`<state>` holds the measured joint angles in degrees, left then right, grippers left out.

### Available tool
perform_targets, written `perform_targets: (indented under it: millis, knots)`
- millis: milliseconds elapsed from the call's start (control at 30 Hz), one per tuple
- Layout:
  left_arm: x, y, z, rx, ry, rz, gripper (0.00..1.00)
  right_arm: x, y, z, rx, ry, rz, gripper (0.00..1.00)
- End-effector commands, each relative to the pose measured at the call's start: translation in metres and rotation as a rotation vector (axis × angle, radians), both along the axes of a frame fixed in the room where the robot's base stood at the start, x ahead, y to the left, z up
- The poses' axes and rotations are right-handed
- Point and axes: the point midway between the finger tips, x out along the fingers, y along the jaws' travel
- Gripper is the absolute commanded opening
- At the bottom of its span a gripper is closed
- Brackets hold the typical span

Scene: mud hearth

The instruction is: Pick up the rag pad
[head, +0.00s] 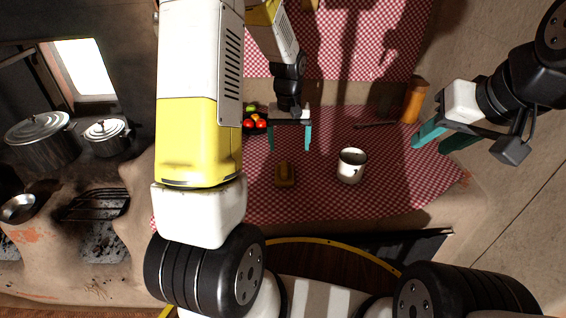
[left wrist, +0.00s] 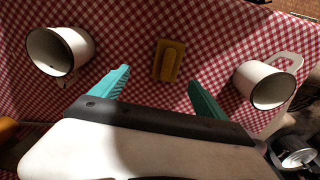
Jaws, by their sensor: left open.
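The rag pad (head: 285,174), a small yellow-brown pad with a raised block on top, lies flat on the red-and-white checked cloth. It also shows in the left wrist view (left wrist: 168,60), just beyond and between my fingers. My left gripper (head: 290,148) is open and empty, its teal fingers spread and pointing toward the pad, apart from it. My right gripper (head: 429,147) is at the right, away from the pad. Its teal fingers stand apart with nothing between them.
A white mug (head: 352,165) stands right of the pad. The left wrist view shows two mugs, one at the left (left wrist: 60,50) and one at the right (left wrist: 262,85). A dark tray of vegetables (head: 254,123), an orange-brown container (head: 415,101) and stove pots (head: 107,130) are around.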

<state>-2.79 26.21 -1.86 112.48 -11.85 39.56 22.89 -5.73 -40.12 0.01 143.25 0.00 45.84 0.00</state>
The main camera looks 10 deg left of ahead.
Motion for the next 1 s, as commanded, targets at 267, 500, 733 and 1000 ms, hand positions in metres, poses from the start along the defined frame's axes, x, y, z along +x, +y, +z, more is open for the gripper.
perform_targets:
  millis: [267,500,733,1000]
  knots:
    - [0.009,0.0,-0.044,0.015,0.047,0.019,0.85,0.0,0.0,0.0,0.0,0.0,0.0,0.36]
    - [0.009,0.002,-0.07,0.015,0.046,0.019,0.85,0.0,0.0,0.0,0.0,0.0,0.0,0.36]
    - [0.009,0.006,-0.104,0.015,0.047,0.018,0.85,0.0,0.0,0.0,0.0,0.0,0.0,0.36]
    - [0.01,0.007,-0.115,0.015,0.044,0.018,0.85,0.0,0.0,0.0,0.0,0.0,0.0,0.36]
